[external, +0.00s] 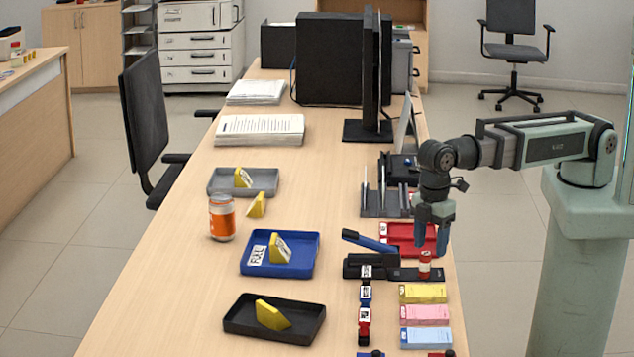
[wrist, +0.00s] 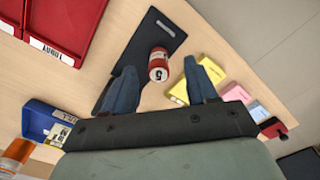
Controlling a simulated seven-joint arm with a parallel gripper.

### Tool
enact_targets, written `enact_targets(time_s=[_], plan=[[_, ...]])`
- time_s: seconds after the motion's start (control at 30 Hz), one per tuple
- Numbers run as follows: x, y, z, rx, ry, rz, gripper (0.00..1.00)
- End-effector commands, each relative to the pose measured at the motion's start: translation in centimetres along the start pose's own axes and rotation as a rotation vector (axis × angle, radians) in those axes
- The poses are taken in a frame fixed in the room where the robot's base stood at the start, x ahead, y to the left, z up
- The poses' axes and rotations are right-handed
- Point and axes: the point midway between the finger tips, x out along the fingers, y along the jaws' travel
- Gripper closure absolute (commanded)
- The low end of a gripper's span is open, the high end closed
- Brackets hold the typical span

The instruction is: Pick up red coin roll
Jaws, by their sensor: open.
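The red coin roll (external: 425,264) has a white band and stands upright on or beside the right end of a flat black base (external: 403,275); I cannot tell which. In the wrist view the red coin roll (wrist: 158,66) shows its pale end marked "5", between and beyond my two blue-grey fingers. My gripper (external: 432,242) is open and points down just above the roll, apart from it as far as I can see. No object is held between the fingers.
Yellow (external: 423,293), pink and blue pads lie in front of the roll. A red tray (external: 407,240) sits behind it. A blue-handled device (external: 370,242) stands to the left. A dark monitor (external: 372,80) is farther back.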

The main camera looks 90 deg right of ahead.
Motion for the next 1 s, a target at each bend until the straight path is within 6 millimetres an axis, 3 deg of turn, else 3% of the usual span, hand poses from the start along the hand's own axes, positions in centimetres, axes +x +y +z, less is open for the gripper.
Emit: enact_targets(time_s=[0.17,0.53,0.83,1.0], plan=[[0.8,0.1,-0.2,0.0,-0.001,0.0,0.43],[4.7,0.4,-0.7,0.0,-0.002,0.0,0.43],[5.1,0.4,-0.8,0.0,0.0,0.0,0.43],[5.1,0.4,-0.8,0.0,0.0,0.0,0.57]])
